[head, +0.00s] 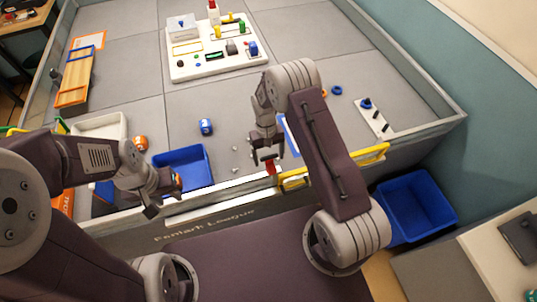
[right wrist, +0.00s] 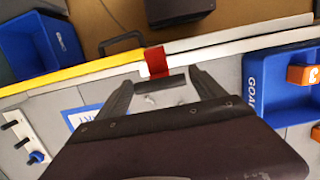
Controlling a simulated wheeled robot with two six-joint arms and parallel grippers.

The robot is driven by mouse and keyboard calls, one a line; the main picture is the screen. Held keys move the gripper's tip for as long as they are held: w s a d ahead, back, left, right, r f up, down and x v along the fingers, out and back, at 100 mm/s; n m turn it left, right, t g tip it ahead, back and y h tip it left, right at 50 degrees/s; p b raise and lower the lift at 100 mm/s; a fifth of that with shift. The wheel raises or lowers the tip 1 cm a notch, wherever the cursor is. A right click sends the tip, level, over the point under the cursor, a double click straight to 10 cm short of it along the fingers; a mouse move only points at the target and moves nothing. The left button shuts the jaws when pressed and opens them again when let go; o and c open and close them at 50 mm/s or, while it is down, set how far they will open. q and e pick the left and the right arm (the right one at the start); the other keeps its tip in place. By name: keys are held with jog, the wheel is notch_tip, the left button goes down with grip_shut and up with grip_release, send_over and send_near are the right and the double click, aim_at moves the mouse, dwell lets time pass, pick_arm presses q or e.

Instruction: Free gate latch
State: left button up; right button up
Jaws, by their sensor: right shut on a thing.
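The gate is a yellow-railed section (head: 335,167) in the front wall; its yellow rail (right wrist: 70,74) also shows in the right wrist view. A red latch (head: 270,168) is at the gate's left end, on top of the wall, and shows as a red tab (right wrist: 156,62) in the right wrist view. My right gripper (head: 267,157) points down at the latch and is shut on it, with a grey bar between its fingers (right wrist: 160,84). My left gripper (head: 164,197) is open and empty over the wall at the left, its fingertips apart.
A blue bin (head: 186,168) stands inside the wall, left of my right gripper. Another blue bin (head: 416,205) is outside at right. A board with several coloured parts (head: 190,68) lies at the back.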

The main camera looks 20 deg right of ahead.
jog(key=shift+f, duration=0.1)
jog(key=o, duration=1.8)
jog(key=shift+o, duration=1.2)
jog(key=shift+w, duration=0.1)
notch_tip(320, 180, up, 9)
jog(key=w, duration=0.1)
jog(key=shift+w, duration=0.35)
jog(key=s+d+r+t, duration=0.2)
jog(key=s+r, duration=0.2)
jog(key=r, duration=0.7)
jog(key=s+d+f+t, duration=0.1)
jog(key=s+f, duration=0.1)
jog(key=s, duration=1)
jog(key=shift+d+f+m, duration=0.3)
jog(key=shift+d+f, duration=0.05)
jog(key=shift+f, duration=0.05)
